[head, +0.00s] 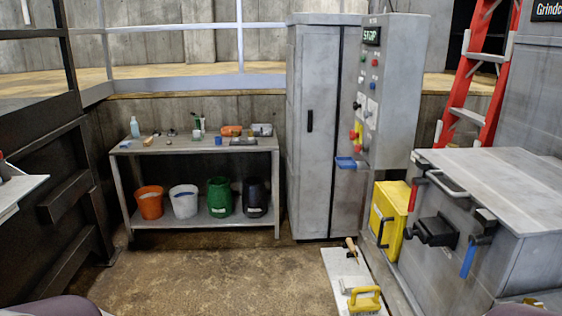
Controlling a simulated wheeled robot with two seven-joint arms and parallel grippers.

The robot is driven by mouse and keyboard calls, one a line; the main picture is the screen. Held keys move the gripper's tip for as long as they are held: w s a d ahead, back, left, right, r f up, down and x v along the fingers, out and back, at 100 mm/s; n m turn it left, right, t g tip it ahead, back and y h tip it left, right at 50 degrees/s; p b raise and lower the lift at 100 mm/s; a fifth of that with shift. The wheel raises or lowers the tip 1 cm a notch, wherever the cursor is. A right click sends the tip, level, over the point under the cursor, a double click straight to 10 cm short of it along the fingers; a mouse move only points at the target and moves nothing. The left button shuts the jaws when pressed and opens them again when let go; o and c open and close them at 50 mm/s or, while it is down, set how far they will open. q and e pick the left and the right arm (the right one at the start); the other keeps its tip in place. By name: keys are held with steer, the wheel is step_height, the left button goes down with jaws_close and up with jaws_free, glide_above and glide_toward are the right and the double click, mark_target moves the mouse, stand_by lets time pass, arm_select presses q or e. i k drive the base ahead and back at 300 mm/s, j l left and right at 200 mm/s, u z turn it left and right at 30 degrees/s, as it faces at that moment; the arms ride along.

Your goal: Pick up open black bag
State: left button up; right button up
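A black open-topped container (256,197) with a pale label stands on the lower shelf of the metal table in the head view. It is the rightmost in a row there and may be the open black bag; at this size I cannot tell bag from bucket. A dark green container (220,197) stands just left of it. No gripper shows in the view, and nothing touches the black container.
The metal table (205,148) has small items on top; white (185,201) and orange (149,203) buckets share its shelf. A grey cabinet (308,165) stands to its right. Tools and a yellow-handled item (364,301) lie low at right. The brown floor (215,280) in front is clear.

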mark_target(254, 194)
steer(key=i, duration=3.85)
steer(key=i+z, duration=0.15)
steer(key=i, duration=0.5)
steer(key=i+j+z, duration=0.1)
steer(key=i, duration=0.6)
steer(key=j, duration=0.1)
